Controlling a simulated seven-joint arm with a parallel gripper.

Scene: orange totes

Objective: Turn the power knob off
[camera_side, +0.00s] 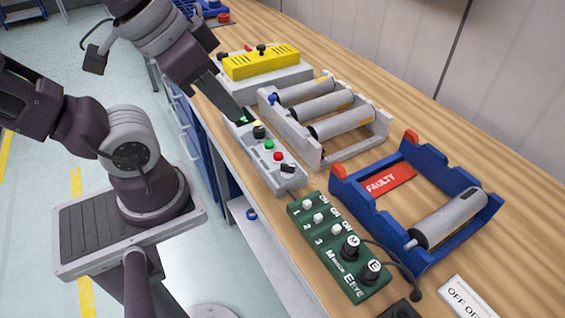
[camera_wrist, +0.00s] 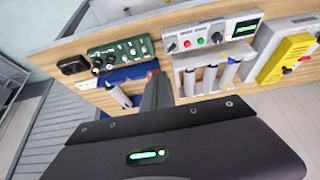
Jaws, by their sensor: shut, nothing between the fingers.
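A grey control box (camera_side: 262,150) lies along the bench in the side view. It carries a black knob (camera_side: 259,131) at its far end, a green button (camera_side: 269,145), a red button (camera_side: 278,157) and a second black knob (camera_side: 288,168) at its near end. I cannot read which knob is for power. In the wrist view the box has a lit green display (camera_wrist: 246,27) beside one knob (camera_wrist: 218,37), with the other knob (camera_wrist: 173,47) at its left end. My gripper (camera_side: 243,119) is shut and empty, its tip near the far-end knob; contact is unclear.
A green switch box (camera_side: 336,244) with several toggles and two knobs stands nearer the camera. A blue rack (camera_side: 345,195) marked FAULTY holds a grey roller. A grey rack (camera_side: 383,118) holds rollers beside the control box. A yellow-topped unit (camera_side: 260,63) stands behind.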

